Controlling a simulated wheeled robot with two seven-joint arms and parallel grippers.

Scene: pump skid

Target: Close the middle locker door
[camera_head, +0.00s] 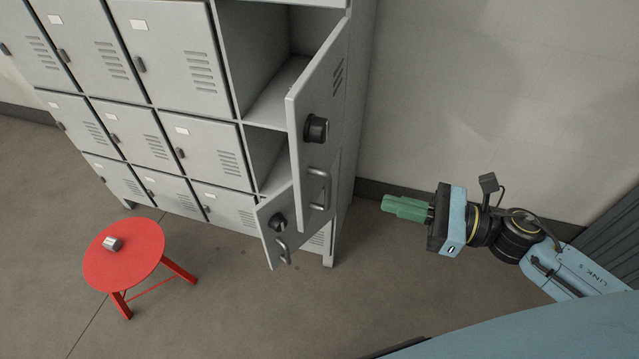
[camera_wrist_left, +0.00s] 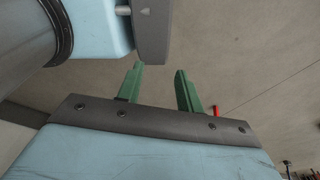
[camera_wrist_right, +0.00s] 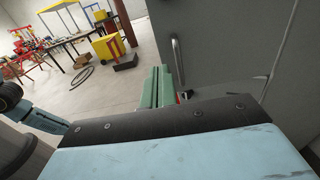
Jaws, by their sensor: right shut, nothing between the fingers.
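The grey locker bank fills the left and middle of the head view. Two doors in its right column stand open: an upper door (camera_head: 317,165) with a black knob and bar handle, and a lower door (camera_head: 268,215) partly hidden behind it. I cannot tell for certain which is the middle one. My right gripper (camera_head: 388,206) is shut and empty, to the right of both doors and apart from them. In the right wrist view, its fingers (camera_wrist_right: 159,88) appear before a grey panel with a bar handle (camera_wrist_right: 178,62). My left gripper (camera_wrist_left: 158,78) is open and empty in its wrist view.
A red stool (camera_head: 125,255) with a small metallic object (camera_head: 112,243) on it stands at the lower left. A pale wall (camera_head: 480,90) stands behind. A yellow box (camera_wrist_right: 108,46) and workbench show in the right wrist view.

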